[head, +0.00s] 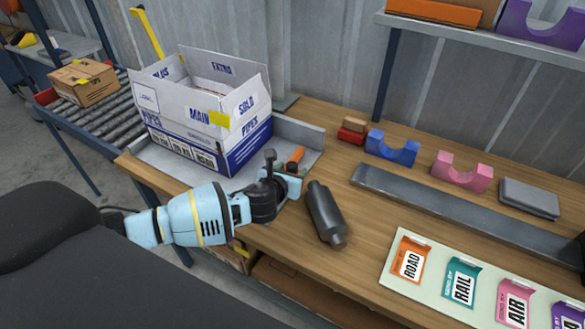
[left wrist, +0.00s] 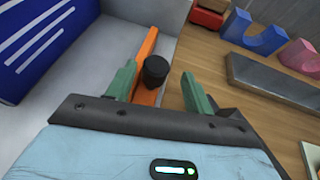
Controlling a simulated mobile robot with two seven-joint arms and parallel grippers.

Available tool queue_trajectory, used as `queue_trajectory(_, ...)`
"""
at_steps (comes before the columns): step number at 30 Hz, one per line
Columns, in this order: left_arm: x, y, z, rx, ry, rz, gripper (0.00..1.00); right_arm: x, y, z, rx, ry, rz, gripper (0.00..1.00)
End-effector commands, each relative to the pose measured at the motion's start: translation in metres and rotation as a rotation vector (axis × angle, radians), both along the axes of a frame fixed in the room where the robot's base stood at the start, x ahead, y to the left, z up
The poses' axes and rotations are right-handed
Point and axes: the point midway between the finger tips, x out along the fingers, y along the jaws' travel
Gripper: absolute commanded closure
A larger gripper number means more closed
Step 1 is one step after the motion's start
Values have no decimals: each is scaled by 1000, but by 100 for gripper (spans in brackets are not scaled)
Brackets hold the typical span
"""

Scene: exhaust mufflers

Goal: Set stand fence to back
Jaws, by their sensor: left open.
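The grey stand (head: 300,132) on the table carries a white carton (head: 200,150). An orange bar (head: 297,156), which I take for the fence, lies on the stand's right part. In the left wrist view the orange bar (left wrist: 148,45) has a black round knob (left wrist: 155,70) beside it. My left gripper (head: 290,166) is over the stand's front right edge. In the left wrist view its green fingers (left wrist: 158,84) are apart, with the knob and part of the bar between them. I cannot tell whether they touch. My right gripper is out of view.
A dark muffler (head: 325,213) lies right of my gripper. A long grey bar (head: 450,209), a blue cradle (head: 392,148), a pink cradle (head: 462,172) and a label board (head: 478,283) are farther right. A roller conveyor (head: 112,115) with a small carton (head: 83,82) stands left.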

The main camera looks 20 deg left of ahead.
Motion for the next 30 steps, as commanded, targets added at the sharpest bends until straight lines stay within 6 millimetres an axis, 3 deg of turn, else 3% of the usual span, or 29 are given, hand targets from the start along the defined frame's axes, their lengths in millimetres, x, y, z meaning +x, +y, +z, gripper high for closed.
queue_trajectory(6,-30,-3,16,-1,-5,-3,48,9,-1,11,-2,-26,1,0)
queue_trajectory(12,-45,-4,20,-1,-2,-2,48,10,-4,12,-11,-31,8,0)
queue_trajectory(30,-47,-5,20,-2,0,-1,48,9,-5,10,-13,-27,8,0)
